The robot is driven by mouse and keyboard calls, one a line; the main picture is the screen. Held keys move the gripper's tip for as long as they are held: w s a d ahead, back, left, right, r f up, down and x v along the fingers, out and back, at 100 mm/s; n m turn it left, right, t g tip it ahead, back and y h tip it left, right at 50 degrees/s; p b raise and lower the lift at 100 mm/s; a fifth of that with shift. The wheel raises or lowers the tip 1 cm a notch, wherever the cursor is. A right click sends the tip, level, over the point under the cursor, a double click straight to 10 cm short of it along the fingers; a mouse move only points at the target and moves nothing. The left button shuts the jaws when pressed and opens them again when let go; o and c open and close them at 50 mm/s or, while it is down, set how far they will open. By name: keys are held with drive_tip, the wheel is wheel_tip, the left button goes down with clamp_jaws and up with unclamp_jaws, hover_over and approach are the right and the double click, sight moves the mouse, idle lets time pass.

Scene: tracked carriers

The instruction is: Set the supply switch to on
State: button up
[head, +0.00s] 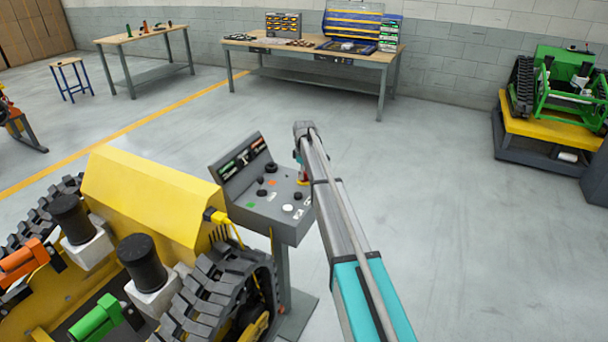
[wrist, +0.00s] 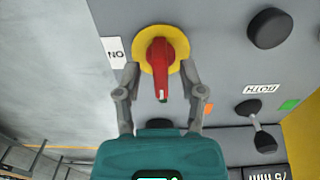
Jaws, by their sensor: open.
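The supply switch is a red rotary handle (wrist: 162,68) on a yellow disc (wrist: 176,50), on a grey control panel (wrist: 215,60). The handle's white-marked end points down in the wrist view. A white label (wrist: 116,52), which reads ON upside down, is left of the disc. My gripper (wrist: 160,72) is open, with one finger on each side of the handle. Gaps show between the fingers and the handle; contact at the tips is unclear. In the head view, the panel (head: 262,203) stands upright on a post, and my arm largely hides the switch.
A yellow tracked carrier (head: 150,200) stands close left of the panel. Workbenches (head: 310,60) stand at the back.

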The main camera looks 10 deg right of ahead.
clamp_jaws()
drive_tip(key=shift+m, duration=0.4)
drive_tip(key=m, duration=1.2)
drive_tip(key=shift+m, duration=2.5)
